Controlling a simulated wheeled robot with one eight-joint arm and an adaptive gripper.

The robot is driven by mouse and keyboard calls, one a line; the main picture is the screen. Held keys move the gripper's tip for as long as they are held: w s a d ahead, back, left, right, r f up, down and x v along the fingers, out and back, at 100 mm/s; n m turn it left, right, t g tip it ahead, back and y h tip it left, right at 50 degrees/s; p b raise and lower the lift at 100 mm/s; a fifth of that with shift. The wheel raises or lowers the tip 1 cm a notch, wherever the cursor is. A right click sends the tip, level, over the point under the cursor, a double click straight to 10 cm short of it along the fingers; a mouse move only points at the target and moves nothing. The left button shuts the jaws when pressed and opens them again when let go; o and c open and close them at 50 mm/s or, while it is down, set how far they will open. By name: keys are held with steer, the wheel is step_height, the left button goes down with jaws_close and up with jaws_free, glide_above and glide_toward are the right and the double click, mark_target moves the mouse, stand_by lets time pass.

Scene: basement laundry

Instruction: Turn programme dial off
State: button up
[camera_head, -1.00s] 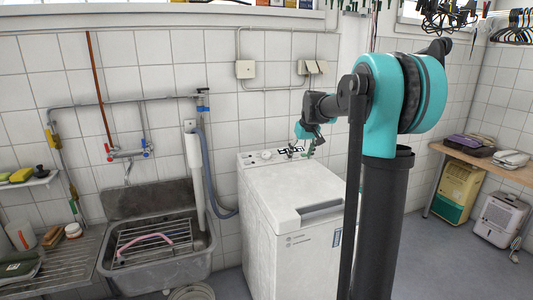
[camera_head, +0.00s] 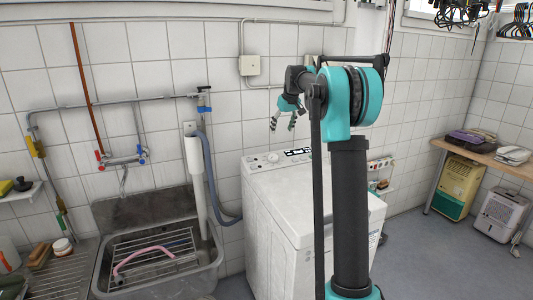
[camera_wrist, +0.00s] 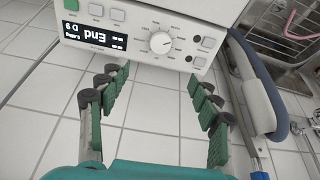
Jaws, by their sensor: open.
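The programme dial (camera_wrist: 161,42) is a round white knob on the washing machine's control panel (camera_wrist: 130,30). Around it are small marks and labels too small to read. In the head view the dial (camera_head: 273,157) sits at the left of the panel on top of the white washing machine (camera_head: 270,205). My gripper (camera_wrist: 158,82) is open and empty, its green fingers spread on either side below the dial. In the head view my gripper (camera_head: 283,126) hangs above the panel, apart from the dial.
Square buttons (camera_wrist: 199,62) flank the dial, and a green button (camera_wrist: 71,4) is at the panel's far end. A grey hose and white pipe (camera_wrist: 250,85) run beside the panel. A sink (camera_head: 155,265) stands left of the machine. Tiled wall is behind.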

glide_toward(273, 156)
steer(key=x, duration=0.8)
steer(key=shift+w+f, duration=0.15)
steer(key=shift+f, duration=0.15)
steer(key=c, duration=1.2)
